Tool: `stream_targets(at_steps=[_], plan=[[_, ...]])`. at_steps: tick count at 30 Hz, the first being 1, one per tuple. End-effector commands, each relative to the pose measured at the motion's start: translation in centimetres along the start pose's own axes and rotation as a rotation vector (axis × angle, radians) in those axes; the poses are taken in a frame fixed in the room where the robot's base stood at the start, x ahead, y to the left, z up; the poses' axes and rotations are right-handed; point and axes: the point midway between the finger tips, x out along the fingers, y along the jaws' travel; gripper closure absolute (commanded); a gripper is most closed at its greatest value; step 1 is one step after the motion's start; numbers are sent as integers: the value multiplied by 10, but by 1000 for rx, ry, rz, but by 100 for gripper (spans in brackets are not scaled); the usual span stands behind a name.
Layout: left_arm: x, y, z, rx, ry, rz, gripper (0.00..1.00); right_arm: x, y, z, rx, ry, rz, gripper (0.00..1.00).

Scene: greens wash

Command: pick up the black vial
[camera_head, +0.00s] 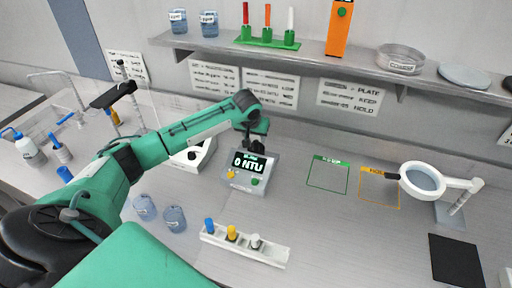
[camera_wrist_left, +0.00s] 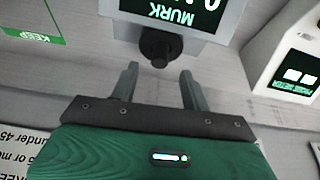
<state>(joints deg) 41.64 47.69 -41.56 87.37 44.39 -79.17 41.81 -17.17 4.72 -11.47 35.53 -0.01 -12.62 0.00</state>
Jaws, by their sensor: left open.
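The black vial (camera_wrist_left: 158,45) shows in the left wrist view as a dark round cap with a narrower dark part below it, at the edge of the meter (camera_wrist_left: 195,18) with the MURK display. My left gripper (camera_wrist_left: 158,76) is open, and the black cap lies just ahead of the gap between its fingertips, apart from both. In the head view my left gripper (camera_head: 248,137) is at the back of the grey meter (camera_head: 246,178) reading 0 NTU. The vial is hard to separate from the dark fingers there. My right gripper is in neither view.
A white device (camera_head: 190,160) sits close on the meter's left. Green (camera_head: 328,188) and orange outlined areas lie empty to the right.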

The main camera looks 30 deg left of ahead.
Motion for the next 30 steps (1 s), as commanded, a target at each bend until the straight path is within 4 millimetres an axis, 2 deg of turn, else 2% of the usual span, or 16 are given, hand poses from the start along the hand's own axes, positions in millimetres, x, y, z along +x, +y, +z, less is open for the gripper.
stream_targets(at_steps=[1, 3, 7, 16, 17, 23, 24, 30], plan=[[4, 0, 0, -1, -4, -2, 53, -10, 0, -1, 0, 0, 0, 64], [14, 0, 2, -1, -4, -3, 53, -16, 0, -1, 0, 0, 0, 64], [30, 1, 2, 0, -2, -2, 53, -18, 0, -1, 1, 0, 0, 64], [36, 0, 3, 1, 0, -1, 53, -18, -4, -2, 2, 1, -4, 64], [36, 0, 3, 1, 0, -1, 57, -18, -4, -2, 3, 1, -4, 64], [36, 0, 3, 0, 0, -1, 96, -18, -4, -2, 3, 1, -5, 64], [36, 0, 3, 0, 0, -1, 100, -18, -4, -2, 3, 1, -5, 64], [36, 0, 3, 0, 0, -1, 100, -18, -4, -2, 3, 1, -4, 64]])
